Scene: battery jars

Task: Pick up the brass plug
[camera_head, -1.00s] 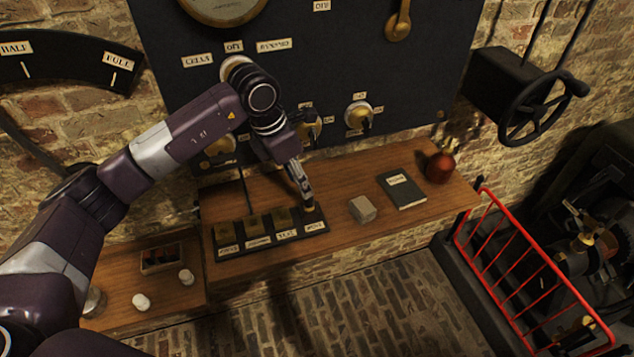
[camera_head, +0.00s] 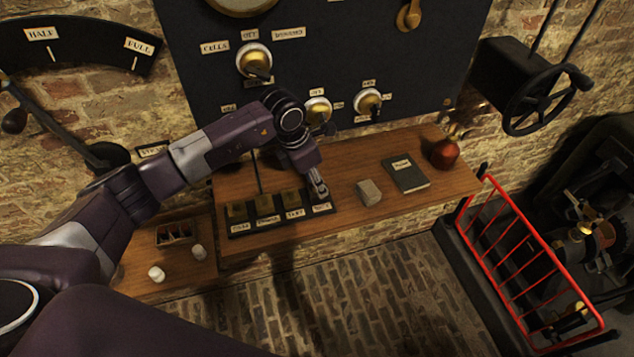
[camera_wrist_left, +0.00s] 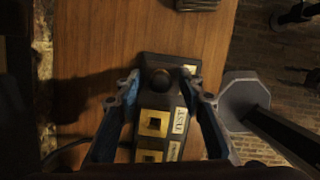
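The brass plug (camera_wrist_left: 160,79) shows in the left wrist view as a dark round knob at the end of a black labelled block (camera_wrist_left: 178,72). In the head view this block (camera_head: 258,222) lies on the wooden shelf, and the plug is hidden by my gripper. My left gripper (camera_head: 321,193) points down over the block's right end. In the wrist view my left gripper (camera_wrist_left: 160,90) is open, with one finger on each side of the plug and visible gaps between. Square brass pieces (camera_wrist_left: 153,123) sit along the rest of the block. My right gripper is not in view.
On the shelf (camera_head: 345,165) right of the block are a grey box (camera_head: 368,192), a dark book (camera_head: 405,173) and a red vessel (camera_head: 444,153). The dark panel (camera_head: 330,50) with knobs stands behind. A lower shelf (camera_head: 190,275) holds two white pieces and a small open box.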

